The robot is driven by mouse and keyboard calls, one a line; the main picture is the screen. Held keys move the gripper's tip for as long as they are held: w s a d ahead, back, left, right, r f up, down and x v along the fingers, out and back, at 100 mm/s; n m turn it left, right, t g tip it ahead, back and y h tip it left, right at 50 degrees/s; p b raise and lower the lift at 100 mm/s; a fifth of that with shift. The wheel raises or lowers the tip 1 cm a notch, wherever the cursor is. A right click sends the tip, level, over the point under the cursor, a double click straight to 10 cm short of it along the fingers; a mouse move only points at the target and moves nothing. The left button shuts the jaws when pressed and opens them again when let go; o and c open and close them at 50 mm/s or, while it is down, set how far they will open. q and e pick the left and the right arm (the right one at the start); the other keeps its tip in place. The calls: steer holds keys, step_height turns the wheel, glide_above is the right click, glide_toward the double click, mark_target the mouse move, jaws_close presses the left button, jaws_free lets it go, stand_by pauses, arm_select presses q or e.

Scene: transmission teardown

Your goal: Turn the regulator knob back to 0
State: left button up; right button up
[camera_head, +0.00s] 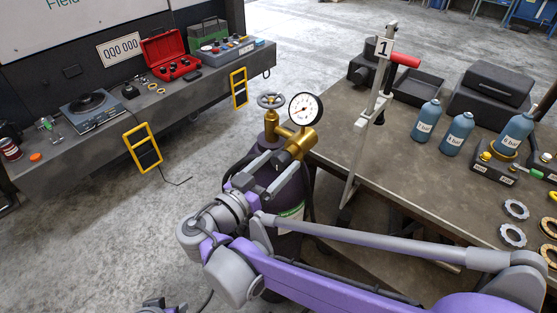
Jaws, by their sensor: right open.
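The brass regulator (301,145) sits on top of a dark gas cylinder (268,142) beside the table. Its round white gauge (305,109) faces me; the reading is too small to tell. A dark regulator knob (282,159) points down and left from the brass body. My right gripper (281,163) is open, with its two grey fingers on either side of the knob. I cannot tell whether they touch it. A small grey and purple part at the bottom edge seems to belong to my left gripper (155,304); its fingers are not clear.
A grey handwheel valve (270,100) stands left of the gauge. A post with a "1" sign and red handle (404,60) rises at the table (400,170). Blue bottles (426,118) stand on the table. A bench with a red case (168,55) is at the left.

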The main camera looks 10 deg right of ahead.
steer(key=shift+w+d, duration=0.3)
steer(key=shift+d, duration=0.05)
steer(key=shift+c, duration=0.4)
jaws_close()
